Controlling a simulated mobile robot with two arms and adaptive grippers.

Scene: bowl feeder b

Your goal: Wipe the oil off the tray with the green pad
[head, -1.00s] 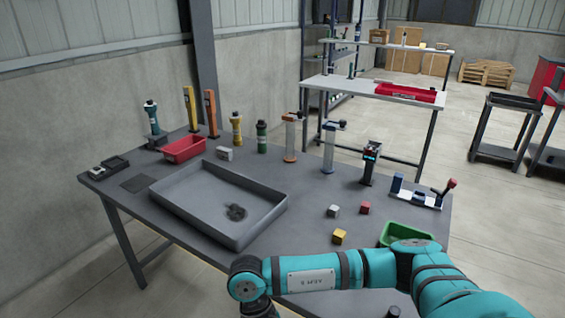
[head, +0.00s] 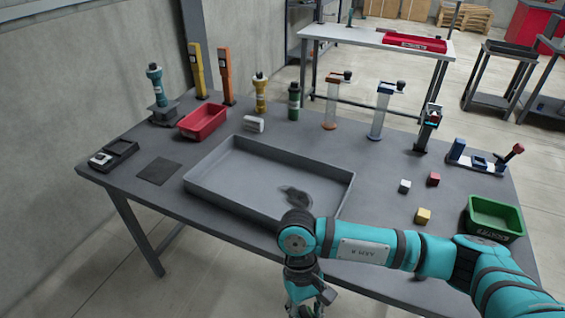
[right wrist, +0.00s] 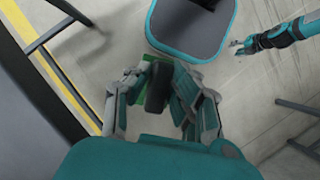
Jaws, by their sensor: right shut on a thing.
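The grey tray (head: 215,189) lies on the table, with a dark oil patch (head: 292,195) near its front right corner. My right arm partly covers that corner in the head view. My right gripper (head: 307,300) hangs in front of the table's front edge, apart from the tray. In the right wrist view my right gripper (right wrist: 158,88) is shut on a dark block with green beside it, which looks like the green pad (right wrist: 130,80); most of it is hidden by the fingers. My left gripper (right wrist: 240,46) shows small at the upper right there; its opening is unclear.
A red bin (head: 203,120) and a white block (head: 253,124) stand behind the tray. Small cubes, including a yellow one (head: 423,216), and a green bin (head: 494,218) are to the right. Bottles and dispensers line the back. A flat dark mat (head: 158,171) lies left of the tray.

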